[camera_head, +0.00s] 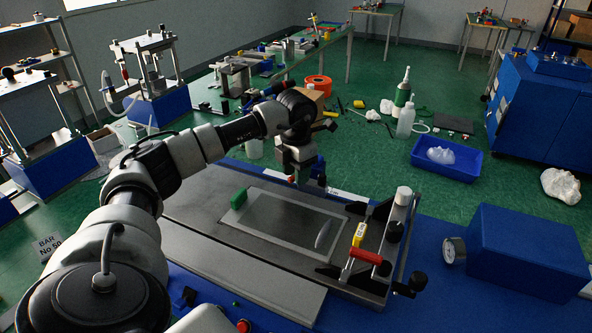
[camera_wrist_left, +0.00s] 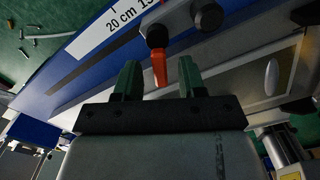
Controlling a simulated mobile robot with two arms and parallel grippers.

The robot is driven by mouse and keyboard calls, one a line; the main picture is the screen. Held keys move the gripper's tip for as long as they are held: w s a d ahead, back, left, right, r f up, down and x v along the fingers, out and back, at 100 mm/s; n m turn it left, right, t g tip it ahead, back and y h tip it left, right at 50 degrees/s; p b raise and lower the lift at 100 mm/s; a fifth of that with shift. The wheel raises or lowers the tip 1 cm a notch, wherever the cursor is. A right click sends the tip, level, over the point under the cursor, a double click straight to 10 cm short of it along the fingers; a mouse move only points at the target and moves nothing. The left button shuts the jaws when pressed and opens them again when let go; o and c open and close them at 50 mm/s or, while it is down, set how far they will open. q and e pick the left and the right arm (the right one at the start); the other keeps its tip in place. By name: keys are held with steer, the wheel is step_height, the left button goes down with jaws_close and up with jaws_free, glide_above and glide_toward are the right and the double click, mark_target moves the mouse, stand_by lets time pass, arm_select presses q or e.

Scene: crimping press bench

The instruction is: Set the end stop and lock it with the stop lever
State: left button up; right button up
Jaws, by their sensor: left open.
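My left gripper (camera_wrist_left: 160,72) is open with green fingertips. The lever shows between the two fingers, with gaps on both sides; I cannot tell how deep it sits. In the head view my left gripper (camera_head: 296,178) points down at the far edge of the bench plate and mostly hides the stop. My right gripper is out of view.
At the right are a red-handled clamp (camera_head: 366,256), a yellow tag (camera_head: 360,234) and black knobs. A blue box (camera_head: 525,250) with a gauge stands farther right. A blue tray (camera_head: 447,158) lies on the floor.

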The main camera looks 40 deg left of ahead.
arm_select(q)
jaws_close()
steer(key=shift+m, duration=0.3)
steer(key=m, duration=0.1)
steer(key=a+m, duration=0.1)
steer(key=m, duration=0.3)
steer(key=shift+w+a, duration=0.15)
steer(key=shift+w, duration=0.15)
steer(key=m, duration=0.2)
steer(key=w+m, duration=0.1)
steer(key=m, duration=0.3)
steer(key=shift+w+a, duration=0.15)
steer(key=shift+a, duration=0.25)
steer(key=shift+m, duration=0.3)
jaws_free()
